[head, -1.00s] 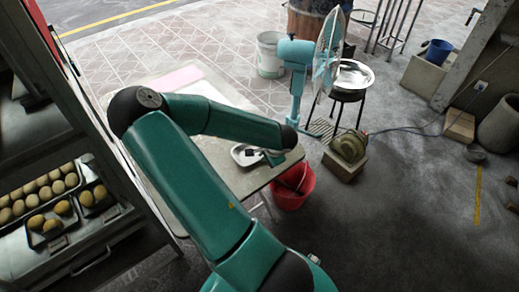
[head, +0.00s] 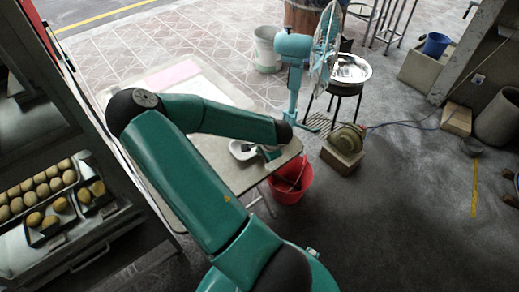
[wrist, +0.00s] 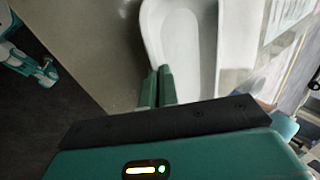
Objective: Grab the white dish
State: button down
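The white dish (wrist: 205,50) is an oblong shallow dish with a raised rim. It fills the upper middle of the wrist view. In the head view the dish (head: 241,150) is at the near right end of the table, partly covered by my gripper (head: 266,153). In the wrist view my gripper (wrist: 157,86) has its two green fingers close together at the dish's left wall. One finger is on the outer side and one on the inner side, with the rim between them. The lower part of the dish is hidden behind the gripper body.
The table (head: 222,160) also bears a white and pink sheet (head: 180,75). A red bucket (head: 290,184) stands beside the table's right end. A teal fan (head: 293,48) and a metal basin on a stand (head: 350,68) are beyond. A rack with bread trays (head: 45,205) is at left.

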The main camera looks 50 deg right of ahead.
jog(key=shift+r, duration=0.4)
notch_tip(320, 180, up, 2)
jog(key=shift+s+r, duration=0.1)
jog(key=shift+r, duration=0.15)
jog(key=s+a+r, duration=0.5)
jog(key=s+r, duration=0.4)
jog(key=s, duration=0.4)
jog(key=shift+r, duration=0.15)
